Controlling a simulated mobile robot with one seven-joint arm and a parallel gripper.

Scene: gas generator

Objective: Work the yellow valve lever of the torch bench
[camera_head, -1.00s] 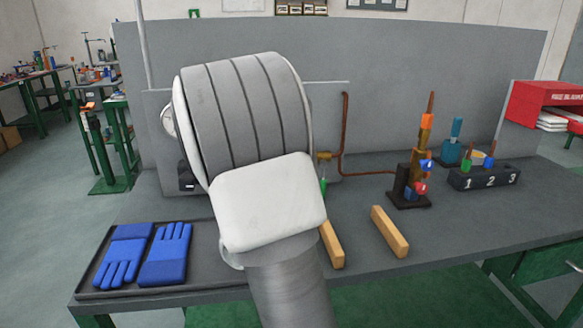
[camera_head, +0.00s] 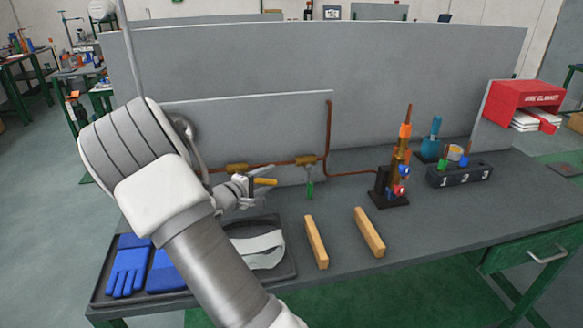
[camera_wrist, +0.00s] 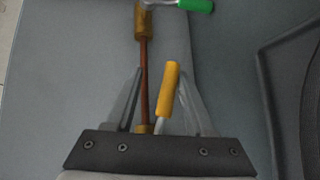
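The yellow valve lever (camera_head: 265,182) sticks out from a brass valve (camera_head: 238,168) on the copper pipe along the torch bench's low panel. In the wrist view the yellow lever (camera_wrist: 168,92) lies between the two fingers of my gripper (camera_wrist: 157,72), nearer the right finger. My gripper (camera_head: 248,186) is open, with a clear gap to the left finger; I cannot tell whether the right finger touches. A second brass valve (camera_head: 306,160) with a green lever (camera_head: 309,188) sits to the right; the green lever (camera_wrist: 197,5) also shows in the wrist view. My arm hides part of the pipe.
A tray (camera_head: 290,272) with blue gloves (camera_head: 126,270) and a pale grey item lies at the front left. Two wooden blocks (camera_head: 369,232) lie at the front middle. A torch stand (camera_head: 390,195) and a numbered black holder (camera_head: 460,176) stand to the right.

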